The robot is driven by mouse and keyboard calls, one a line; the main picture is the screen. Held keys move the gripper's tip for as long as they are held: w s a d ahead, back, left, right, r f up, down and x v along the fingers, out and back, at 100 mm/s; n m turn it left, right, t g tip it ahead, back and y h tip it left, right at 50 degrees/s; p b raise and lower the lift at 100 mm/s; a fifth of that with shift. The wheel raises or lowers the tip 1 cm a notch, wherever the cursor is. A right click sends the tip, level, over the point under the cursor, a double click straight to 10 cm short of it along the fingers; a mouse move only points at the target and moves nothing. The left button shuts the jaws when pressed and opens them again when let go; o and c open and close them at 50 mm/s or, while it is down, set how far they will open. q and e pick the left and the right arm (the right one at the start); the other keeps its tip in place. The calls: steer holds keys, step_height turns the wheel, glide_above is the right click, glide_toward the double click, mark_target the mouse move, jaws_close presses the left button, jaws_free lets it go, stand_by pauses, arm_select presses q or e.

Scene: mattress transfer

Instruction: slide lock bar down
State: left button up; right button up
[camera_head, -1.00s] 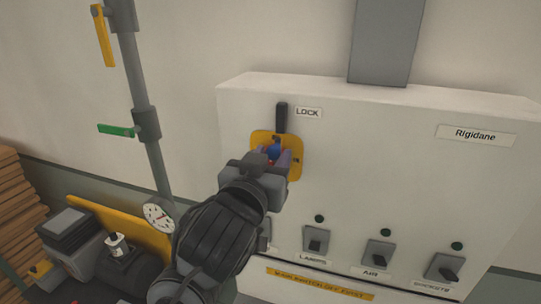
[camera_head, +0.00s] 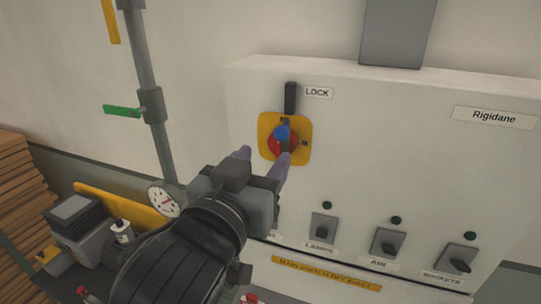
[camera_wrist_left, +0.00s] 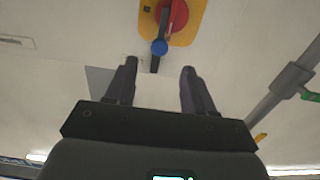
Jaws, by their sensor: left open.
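The lock bar (camera_head: 290,98) is a black upright bar on the white electrical box, beside the LOCK label (camera_head: 318,93) and just above a yellow plate (camera_head: 266,126). The plate carries a red rotary switch (camera_head: 275,146) with a blue-tipped handle (camera_head: 282,132) pointing up. In the left wrist view the scene looks upside down, and the switch (camera_wrist_left: 172,16) is at the top. My left gripper (camera_head: 263,156) is open and empty, in front of the plate and below the lock bar. Its two fingers (camera_wrist_left: 159,68) are apart in the wrist view. My right gripper is not in view.
Several smaller switches (camera_head: 389,241) line the box's lower part. A grey pipe (camera_head: 147,80) with a green handle (camera_head: 122,111) and a gauge (camera_head: 164,201) stands left of the box. A grey conduit (camera_head: 396,30) rises above the box. The wall between pipe and box is bare.

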arm_select(q)
steer(key=shift+v, duration=1.2)
steer(key=shift+f, duration=0.1)
steer(key=s+a+f+n+g+y+p, duration=0.1)
steer(key=a+f+n+g+p, duration=0.2)
steer(key=f, duration=1.1)
steer(key=s+a+f+g+y+p, duration=0.1)
steer(key=a+f+g+p, duration=0.2)
steer(key=f, duration=1.2)
steer(key=s+a+f+g+y+p, duration=0.1)
steer(key=s+a+f+g, duration=0.1)
steer(key=s+a+f, duration=0.2)
steer(key=s+a+f+m+g+y+p, duration=0.1)
steer(key=s+a+f+g, duration=0.2)
steer(key=s+f, duration=0.3)
steer(key=s+a+f+g+y, duration=0.1)
steer(key=s+a+f, duration=0.4)
steer(key=s, duration=0.5)
steer(key=shift+m+g+p, duration=0.3)
steer(key=shift+g+p, duration=0.1)
steer(key=shift+g, duration=0.4)
